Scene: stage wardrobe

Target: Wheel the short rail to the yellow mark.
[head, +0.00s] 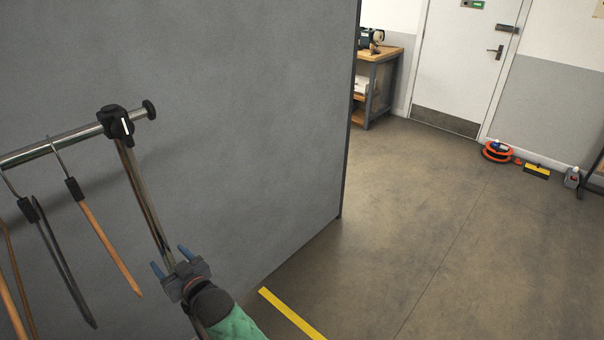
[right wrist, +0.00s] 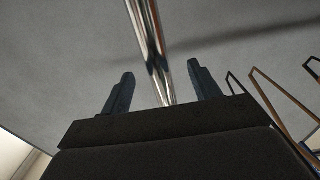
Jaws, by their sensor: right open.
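The short rail shows in the head view with a shiny upright post (head: 144,195) and a metal top bar (head: 70,140) joined by a black clamp. My right gripper (head: 171,260) is at the lower part of this post, its blue fingers open on either side of it. In the right wrist view, the post (right wrist: 148,35) runs between the two open fingers (right wrist: 160,69), with a gap on each side. The yellow mark (head: 292,315) is a tape strip on the floor, right of my right gripper. The rail's base is out of view. My left gripper is not in view.
Several hangers (head: 105,240) hang from the bar at left. A grey partition (head: 250,120) stands close behind the rail. The floor (head: 420,230) right of it is clear. An orange cable reel (head: 497,151) lies by the far wall; a workbench (head: 383,62) stands beside the white door (head: 465,60).

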